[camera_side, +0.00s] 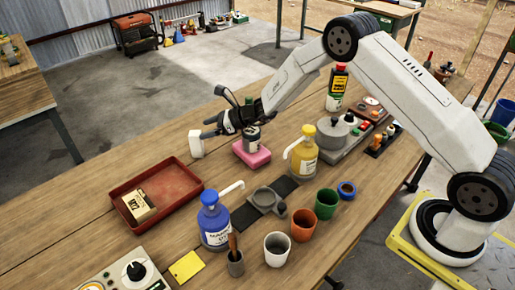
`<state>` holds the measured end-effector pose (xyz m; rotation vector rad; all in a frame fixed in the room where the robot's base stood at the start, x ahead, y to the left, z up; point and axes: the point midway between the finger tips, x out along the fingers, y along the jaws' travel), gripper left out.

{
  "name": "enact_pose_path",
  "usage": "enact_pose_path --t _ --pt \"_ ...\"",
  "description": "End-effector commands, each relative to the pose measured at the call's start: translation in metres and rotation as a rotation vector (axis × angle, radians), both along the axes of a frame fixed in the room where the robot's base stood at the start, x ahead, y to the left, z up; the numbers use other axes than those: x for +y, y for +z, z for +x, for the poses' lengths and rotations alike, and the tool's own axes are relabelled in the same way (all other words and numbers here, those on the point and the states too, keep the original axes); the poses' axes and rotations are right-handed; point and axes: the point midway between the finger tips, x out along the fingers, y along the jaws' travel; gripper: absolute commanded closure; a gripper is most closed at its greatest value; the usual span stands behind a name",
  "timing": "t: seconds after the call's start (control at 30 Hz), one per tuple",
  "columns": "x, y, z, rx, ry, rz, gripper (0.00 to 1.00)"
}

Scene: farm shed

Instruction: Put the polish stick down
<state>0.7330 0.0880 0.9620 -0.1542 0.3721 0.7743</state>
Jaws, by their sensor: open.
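A small whitish block (196,144), which looks like the polish stick, is upright at the left of the wooden table's middle, right of and beyond the red tray. My gripper (212,127) is open, with its dark fingers pointing left just above and beside the block's top. I cannot tell from this view whether a finger touches the block, or whether its underside rests fully on the table.
A pink block (251,154) is below my wrist, with a dark can (251,140) on it. A red tray (117,200) holds a box. A yellow pump bottle (304,158), a blue pump bottle (214,222) and several cups stand nearer.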

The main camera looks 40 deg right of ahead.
Motion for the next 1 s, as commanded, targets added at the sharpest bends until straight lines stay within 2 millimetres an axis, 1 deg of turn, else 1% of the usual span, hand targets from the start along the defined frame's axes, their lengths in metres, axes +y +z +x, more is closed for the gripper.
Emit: enact_pose_path --t 0.2,0.8,1.0 --pt "-0.006 0.003 -0.005 0.000 0.000 0.000 0.15" --pt "-0.005 0.003 -0.006 0.000 0.005 -0.005 0.15" --pt "-0.002 0.006 -0.016 -0.004 0.052 -0.058 0.15"
